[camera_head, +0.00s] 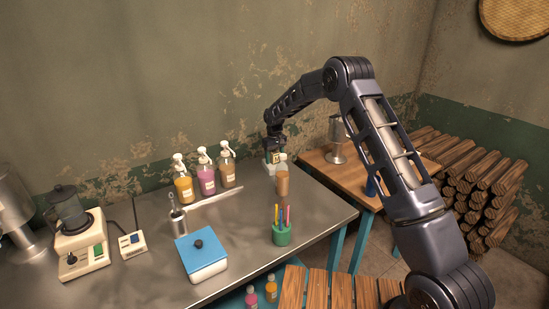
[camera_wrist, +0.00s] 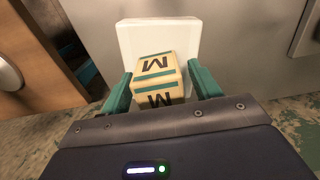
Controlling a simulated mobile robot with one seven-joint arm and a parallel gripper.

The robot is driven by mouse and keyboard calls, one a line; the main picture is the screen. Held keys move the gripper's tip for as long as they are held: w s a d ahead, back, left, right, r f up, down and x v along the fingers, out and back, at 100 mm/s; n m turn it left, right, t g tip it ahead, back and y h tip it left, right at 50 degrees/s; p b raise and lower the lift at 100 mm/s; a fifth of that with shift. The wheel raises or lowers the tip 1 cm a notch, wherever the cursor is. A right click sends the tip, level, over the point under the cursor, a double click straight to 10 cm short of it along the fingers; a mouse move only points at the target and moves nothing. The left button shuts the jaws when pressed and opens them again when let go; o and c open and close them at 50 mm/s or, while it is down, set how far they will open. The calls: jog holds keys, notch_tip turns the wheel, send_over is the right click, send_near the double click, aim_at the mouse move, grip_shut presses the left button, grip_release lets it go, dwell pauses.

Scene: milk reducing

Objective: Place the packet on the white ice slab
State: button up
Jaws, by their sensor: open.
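The packet (camera_wrist: 157,68) is a small cream block with green bands and black M letters. In the wrist view it sits against the white ice slab (camera_wrist: 150,32) and covers part of it; it appears to rest on it. My gripper (camera_wrist: 160,90) is open, with one green finger on each side of the packet. Whether a finger touches it I cannot tell. In the head view my gripper (camera_head: 274,148) is over the white slab (camera_head: 270,168) at the back of the metal counter, and the packet (camera_head: 276,157) is small and partly hidden there.
A brown bottle (camera_head: 282,182) stands just in front of the slab. Several pump bottles (camera_head: 207,178) are to the left. A green cup of coloured sticks (camera_head: 282,234) and a blue-lidded box (camera_head: 203,262) stand nearer. A wooden table (camera_head: 395,160) is at right.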

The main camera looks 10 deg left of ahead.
aim_at(275, 151)
notch_tip(275, 151, up, 12)
jog(key=shift+r, duration=0.15)
dwell(0.5)
jog(key=shift+d+r, duration=0.1)
jog(key=s+d+r+m+t, duration=0.1)
jog(key=s+d+r, duration=0.5)
jog(key=d, duration=0.4)
jog(key=s+d+r+m, duration=0.2)
jog(key=s+d+r, duration=0.2)
jog(key=d+r, duration=0.55)
jog(key=s+d+r+m+t, duration=0.1)
jog(key=s+d+r, duration=0.4)
jog(key=d, duration=0.6)
jog(key=s+d+f+m+t, duration=0.1)
jog(key=s+d, duration=0.5)
jog(key=s, duration=0.4)
jog(key=s+d+m, duration=0.2)
jog(key=s+d, duration=0.5)
jog(key=s, duration=0.3)
jog(key=s+d+f+m+t, duration=0.1)
jog(key=s+d+m, duration=0.1)
jog(key=s+d, duration=0.4)
jog(key=s, duration=0.4)
jog(key=shift+s+d+f+t, duration=0.3)
jog(key=shift+s, duration=0.05)
